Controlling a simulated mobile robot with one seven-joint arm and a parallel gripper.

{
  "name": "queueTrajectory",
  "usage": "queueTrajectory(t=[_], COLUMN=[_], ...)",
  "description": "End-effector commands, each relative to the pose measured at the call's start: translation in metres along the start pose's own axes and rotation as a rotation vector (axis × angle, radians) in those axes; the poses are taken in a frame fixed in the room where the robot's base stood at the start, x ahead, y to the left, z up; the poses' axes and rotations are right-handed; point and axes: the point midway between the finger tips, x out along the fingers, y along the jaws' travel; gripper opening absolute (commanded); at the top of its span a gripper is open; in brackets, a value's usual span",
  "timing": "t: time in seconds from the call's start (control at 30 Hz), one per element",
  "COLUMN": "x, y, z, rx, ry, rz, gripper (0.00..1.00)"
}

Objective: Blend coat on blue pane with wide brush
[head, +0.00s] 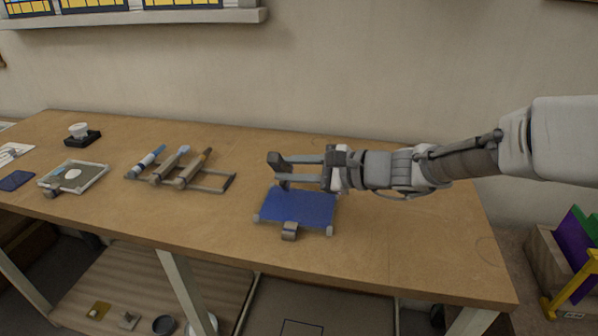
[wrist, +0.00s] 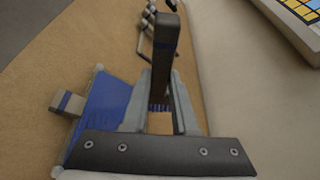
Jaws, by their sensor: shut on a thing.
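The blue pane (head: 298,208) lies on the bench below my gripper, held by small corner pieces and a front clamp (head: 289,231). It also shows in the wrist view (wrist: 103,107), left of my fingers. My gripper (head: 284,172) is over the pane's back left part. In the wrist view my gripper (wrist: 162,88) is shut on a dark brush (wrist: 163,45) with a blue band, taken to be the wide brush. My fingers hide part of it, and I cannot tell whether its bristles touch the pane.
A rack (head: 213,182) with several brushes stands left of the pane. Further left are a palette tray (head: 92,183) with a white patch, a dark block with a white cup (head: 78,130) and a small dark blue piece (head: 16,180). The bench right of the pane is clear.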

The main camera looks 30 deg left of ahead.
Motion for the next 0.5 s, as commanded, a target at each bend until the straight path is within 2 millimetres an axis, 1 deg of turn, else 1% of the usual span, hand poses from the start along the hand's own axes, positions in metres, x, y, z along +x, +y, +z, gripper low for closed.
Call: queueTrajectory(t=[0.17,0.5], x=[0.005,0.028], y=[0.001,0.001], z=[0.002,0.012], rx=[0.000,0.000], ry=[-0.001,-0.001], rz=[0.002,0.001], gripper=[0.00,0.00])
